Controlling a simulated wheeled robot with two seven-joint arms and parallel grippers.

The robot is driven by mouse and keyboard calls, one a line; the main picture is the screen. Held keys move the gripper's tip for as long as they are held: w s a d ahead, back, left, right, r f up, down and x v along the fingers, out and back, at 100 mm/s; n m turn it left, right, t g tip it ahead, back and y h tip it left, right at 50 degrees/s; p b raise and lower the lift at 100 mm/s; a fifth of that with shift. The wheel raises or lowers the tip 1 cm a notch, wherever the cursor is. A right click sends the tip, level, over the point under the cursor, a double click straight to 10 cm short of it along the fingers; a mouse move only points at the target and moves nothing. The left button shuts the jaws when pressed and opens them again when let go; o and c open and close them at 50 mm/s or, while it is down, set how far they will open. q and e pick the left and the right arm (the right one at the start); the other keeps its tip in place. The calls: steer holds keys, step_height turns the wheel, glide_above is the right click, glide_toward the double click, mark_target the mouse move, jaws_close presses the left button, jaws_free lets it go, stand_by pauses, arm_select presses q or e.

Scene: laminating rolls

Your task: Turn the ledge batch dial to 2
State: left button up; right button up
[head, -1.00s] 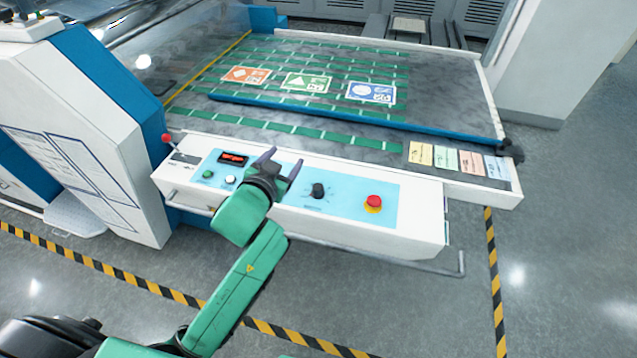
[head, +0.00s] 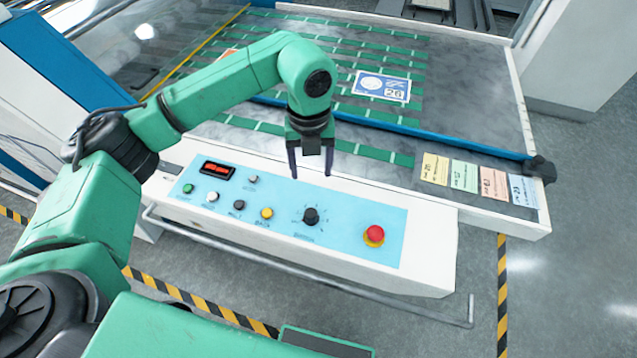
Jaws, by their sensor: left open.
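The batch dial (head: 311,216) is a black knob with tick marks around it on the light blue panel (head: 350,235) of the white ledge. The numbers around it are too small to read, so its setting cannot be told. My left gripper (head: 311,175) points down just above and behind the dial, with its two dark fingers apart and nothing between them. It appears clear of the dial. My right gripper does not show.
A red emergency button (head: 374,234) sits right of the dial. A yellow button (head: 267,213), several small buttons and a red-lit display (head: 217,169) lie to its left. A grey rail (head: 300,272) runs along the ledge front. Coloured cards (head: 435,168) lie at right.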

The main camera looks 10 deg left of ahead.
arm_select(q)
steer(key=p, duration=0.3)
glide_toward(311, 213)
steer(key=shift+s+f, duration=0.1)
steer(key=shift+s, duration=0.65)
steer(key=f, duration=0.2)
steer(key=w+f, duration=0.1)
steer(key=f, duration=0.2)
steer(key=shift+a+p, duration=0.1)
steer(key=shift+p, duration=0.3)
steer(key=f, duration=0.3)
steer(key=shift+w, duration=0.35)
steer(key=shift+f, duration=0.25)
steer(key=shift+s, duration=0.3)
steer(key=shift+c, duration=0.9)
steer(key=shift+w, duration=0.1)
steer(key=c, duration=0.5)
jaws_close()
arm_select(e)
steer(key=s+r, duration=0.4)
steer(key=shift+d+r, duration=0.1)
